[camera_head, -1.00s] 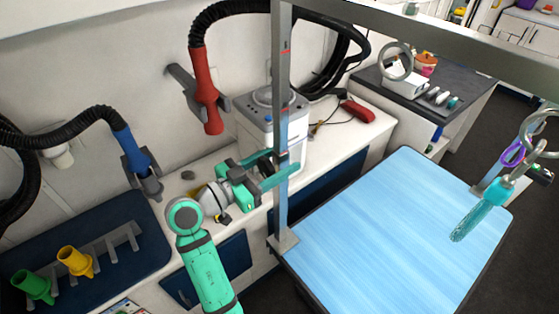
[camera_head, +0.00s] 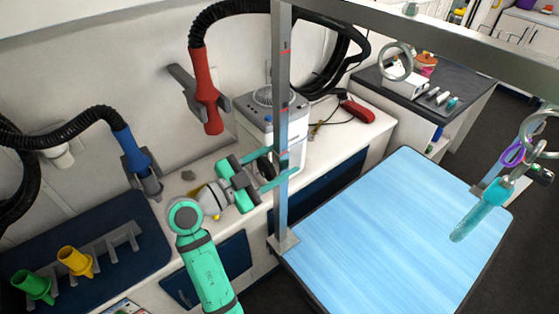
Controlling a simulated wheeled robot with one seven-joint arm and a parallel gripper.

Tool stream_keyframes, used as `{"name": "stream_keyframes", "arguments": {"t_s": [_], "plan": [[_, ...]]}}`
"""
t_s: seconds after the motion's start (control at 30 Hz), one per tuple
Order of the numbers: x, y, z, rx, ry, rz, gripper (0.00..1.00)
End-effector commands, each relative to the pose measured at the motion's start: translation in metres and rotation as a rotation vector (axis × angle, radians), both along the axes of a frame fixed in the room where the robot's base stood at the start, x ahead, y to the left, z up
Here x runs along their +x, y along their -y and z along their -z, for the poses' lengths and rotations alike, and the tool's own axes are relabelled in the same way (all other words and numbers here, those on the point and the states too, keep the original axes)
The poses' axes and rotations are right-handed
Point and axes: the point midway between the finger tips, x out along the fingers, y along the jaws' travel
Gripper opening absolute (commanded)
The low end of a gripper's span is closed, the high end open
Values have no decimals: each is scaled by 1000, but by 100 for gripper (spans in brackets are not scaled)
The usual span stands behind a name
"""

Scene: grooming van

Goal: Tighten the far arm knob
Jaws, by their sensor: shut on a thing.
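The far post (camera_head: 283,105) of the grooming arm stands upright at the far left corner of the blue table, with red marks on it. The far arm knob (camera_head: 265,166) seems to be the dark rounded part beside this post, mostly hidden by my fingers. My gripper (camera_head: 276,167) is at the post with its green fingers around the knob, one above and one below in the picture, shut on it. How tight the knob is cannot be seen.
The blue table (camera_head: 370,235) lies clear to the right. A grey-white machine (camera_head: 262,118) stands on the counter close behind the gripper. A red nozzle (camera_head: 206,105) hangs on the wall, and a teal brush-like tool (camera_head: 470,222) hangs at the right.

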Motion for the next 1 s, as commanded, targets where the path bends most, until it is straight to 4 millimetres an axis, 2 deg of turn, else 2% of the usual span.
{"name": "stream_keyframes", "arguments": {"t_s": [0.37, 0.4, 0.47, 0.77, 1.0], "plan": [[0, -2, 0, 1, 4, -4, 27], [0, -2, 0, 1, 4, -4, 57], [0, -2, 0, 1, 4, -4, 69], [0, -1, 0, 2, 4, -2, 69], [-15, -22, 0, 2, 3, -4, 69]]}}
